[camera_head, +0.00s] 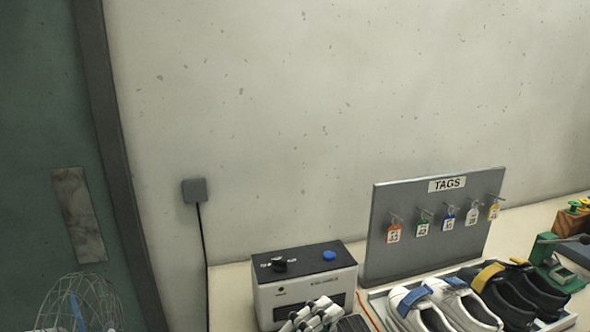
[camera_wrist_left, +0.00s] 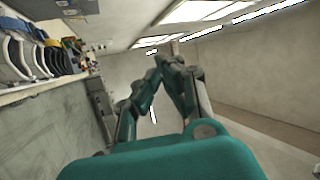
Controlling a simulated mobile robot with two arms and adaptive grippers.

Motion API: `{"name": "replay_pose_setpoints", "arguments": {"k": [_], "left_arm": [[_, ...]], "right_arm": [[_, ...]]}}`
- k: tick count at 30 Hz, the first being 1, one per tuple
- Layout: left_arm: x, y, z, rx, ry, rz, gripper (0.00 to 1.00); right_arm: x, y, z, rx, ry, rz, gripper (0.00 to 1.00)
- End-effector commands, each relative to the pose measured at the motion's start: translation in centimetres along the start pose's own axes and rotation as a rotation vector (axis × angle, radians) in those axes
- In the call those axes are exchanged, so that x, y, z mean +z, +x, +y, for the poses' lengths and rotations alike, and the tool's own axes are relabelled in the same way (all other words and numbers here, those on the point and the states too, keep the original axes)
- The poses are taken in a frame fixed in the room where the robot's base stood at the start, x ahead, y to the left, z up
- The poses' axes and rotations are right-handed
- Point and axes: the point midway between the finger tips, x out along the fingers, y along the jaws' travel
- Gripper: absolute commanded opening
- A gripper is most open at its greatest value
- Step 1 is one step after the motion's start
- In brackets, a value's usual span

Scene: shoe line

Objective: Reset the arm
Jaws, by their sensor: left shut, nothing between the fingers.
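The box (camera_head: 305,280) has a black knob and a blue button. A grey TAGS board (camera_head: 415,265) with several hanging tags stands behind a tray (camera_head: 377,300) of white and black shoes. Green tools stand at right.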

Motion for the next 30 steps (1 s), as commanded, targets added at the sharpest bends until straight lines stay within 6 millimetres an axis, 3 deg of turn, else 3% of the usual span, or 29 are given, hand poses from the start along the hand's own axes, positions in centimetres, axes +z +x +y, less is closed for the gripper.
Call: {"name": "replay_pose_setpoints", "arguments": {"k": [3,6,10,12,15,18,24,29,30], "left_arm": [[7.6,-4.6,-0.9,-0.089,-0.257,-0.423,0.0],[12.4,-10.4,0.8,-0.099,-0.443,-0.744,0.0],[15.2,-19.0,4.8,-0.047,-0.664,-1.118,0.0],[15.0,-23.5,7.1,0.002,-0.77,-1.29,0.0],[13.6,-28.7,9.7,0.079,-0.89,-1.481,0.0],[11.7,-32.5,11.6,0.152,-0.983,-1.621,0.0],[7.4,-38.1,13.8,0.294,-1.128,-1.825,0.0],[3.5,-41.7,14.8,0.413,-1.229,-1.956,0.0],[4.3,-41.9,16.1,0.417,-1.225,-1.956,0.0]], "right_arm": [[0.0,0.0,0.0,0.0,0.0,0.0,0.4],[0.0,0.0,0.0,0.0,0.0,0.0,0.4],[0.0,0.0,0.0,0.0,0.0,0.0,0.4],[0.0,0.0,0.0,0.0,0.0,0.0,0.4],[0.0,0.0,0.0,0.0,0.0,0.0,0.4],[0.0,0.0,0.0,0.0,0.0,0.0,0.4],[0.0,0.0,0.0,0.0,0.0,0.0,0.4],[0.0,0.0,0.0,0.0,0.0,0.0,0.4],[0.0,0.2,0.0,0.0,0.0,0.001,0.4]]}}
